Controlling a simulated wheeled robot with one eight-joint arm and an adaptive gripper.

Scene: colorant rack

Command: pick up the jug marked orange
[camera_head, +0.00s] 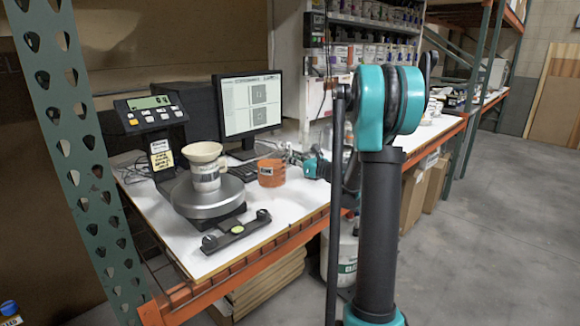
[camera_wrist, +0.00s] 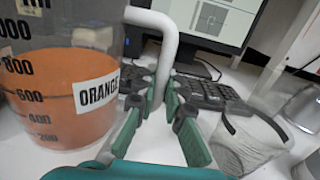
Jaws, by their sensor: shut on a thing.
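The jug marked orange (camera_wrist: 70,95) fills the left of the wrist view. It is clear, with scale marks, an ORANGE label and orange contents. Its pale handle (camera_wrist: 165,30) runs down between my gripper's fingers (camera_wrist: 162,92), which are closed on it. In the head view the jug (camera_head: 271,173) is upright on the white bench, and my gripper (camera_head: 296,158) reaches it from the right. Whether its base touches the bench cannot be told.
A round scale (camera_head: 207,200) with a cup and funnel (camera_head: 203,167) stands left of the jug. A monitor (camera_head: 252,102) and keyboard (camera_head: 249,152) are behind. An empty clear container (camera_wrist: 250,143) stands close right of my gripper. A black bar tool (camera_head: 237,232) lies in front.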

